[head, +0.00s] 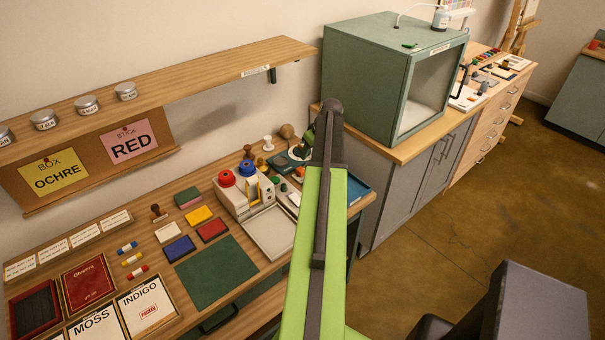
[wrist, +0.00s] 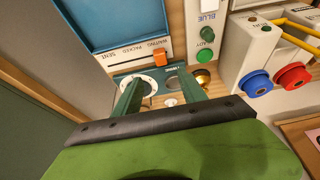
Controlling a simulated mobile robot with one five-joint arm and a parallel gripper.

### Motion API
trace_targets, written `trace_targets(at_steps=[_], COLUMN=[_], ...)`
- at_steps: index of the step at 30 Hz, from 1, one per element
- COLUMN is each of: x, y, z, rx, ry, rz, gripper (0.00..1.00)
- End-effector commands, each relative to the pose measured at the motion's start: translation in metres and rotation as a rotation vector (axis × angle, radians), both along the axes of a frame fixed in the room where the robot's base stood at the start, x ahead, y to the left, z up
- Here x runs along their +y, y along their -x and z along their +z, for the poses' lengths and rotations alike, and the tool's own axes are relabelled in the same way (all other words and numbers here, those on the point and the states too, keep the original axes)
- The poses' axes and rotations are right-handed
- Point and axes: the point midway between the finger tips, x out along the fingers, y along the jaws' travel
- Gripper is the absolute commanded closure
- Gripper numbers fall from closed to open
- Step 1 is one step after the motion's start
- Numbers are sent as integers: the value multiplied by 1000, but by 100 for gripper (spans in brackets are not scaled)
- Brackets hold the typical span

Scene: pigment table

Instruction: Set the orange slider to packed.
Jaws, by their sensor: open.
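The orange slider (wrist: 160,57) shows in the wrist view on a pale strip (wrist: 122,58) along the edge of a blue tray (wrist: 115,22). The strip is lettered SENT, PACKED and WAITING from left to right. The slider is at the WAITING end. My gripper (wrist: 161,88) is open, with its two green fingers apart and nothing between them that I can see held. The fingertips are just below the slider in the picture; I cannot tell their height above it.
A teal plate with a white ring (wrist: 149,86) lies around the fingers. A green button (wrist: 204,56) and a brass knob (wrist: 202,77) are to the right, near a white unit (wrist: 243,50) with blue and red knobs. A green cabinet (head: 365,85) stands behind the tray.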

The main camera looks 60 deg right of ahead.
Motion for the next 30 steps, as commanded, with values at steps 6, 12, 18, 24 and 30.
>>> trace_targets(at_steps=[6, 12, 18, 24, 30], x=[-7, -12, -16, -16, -16], y=[-18, -35, -48, -52, -52], z=[-56, -96, -127, -130, -129], rx=[1, 0, 0, 0, 0], ry=[0, -1, 0, 0, 0], rz=[2, 1, 2, 1, 1], gripper=[51, 51, 51, 51, 57])
